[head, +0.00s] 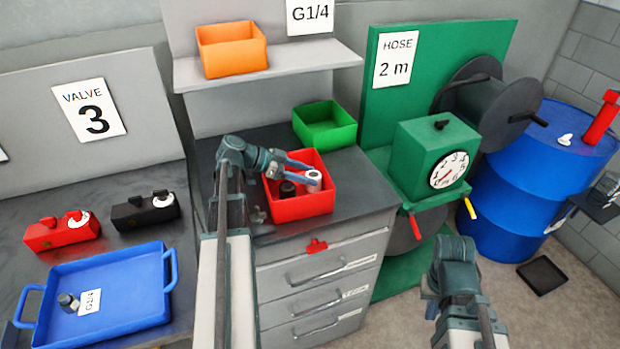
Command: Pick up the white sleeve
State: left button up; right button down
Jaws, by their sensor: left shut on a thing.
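The white sleeve (314,180) is a small pale cylinder inside the red bin (303,209) on the grey cabinet. My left gripper (307,176) reaches into the bin from the left and is shut on the sleeve. The fingers hide part of it, and I cannot tell whether it touches the bin floor. A dark cylindrical piece (287,190) sits in the bin to the left of the sleeve. My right gripper (431,298) is low in front of the cabinet's right side, away from the bin; its fingers are not clear.
A green bin (325,138) stands behind the red one, and an orange bin (231,62) is on the shelf above. A blue tray (133,315) with a small fitting lies at left, near two valves (62,231). A green hose machine (410,150) and blue drum (500,225) stand right.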

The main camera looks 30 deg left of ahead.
aim_at(306, 175)
pick_arm(q)
jog(key=shift+r, duration=0.15)
notch_tip(306, 175, up, 18)
jog(key=p, duration=1.8)
jog(key=shift+s+f, duration=0.1)
jog(key=shift+f, duration=0.1)
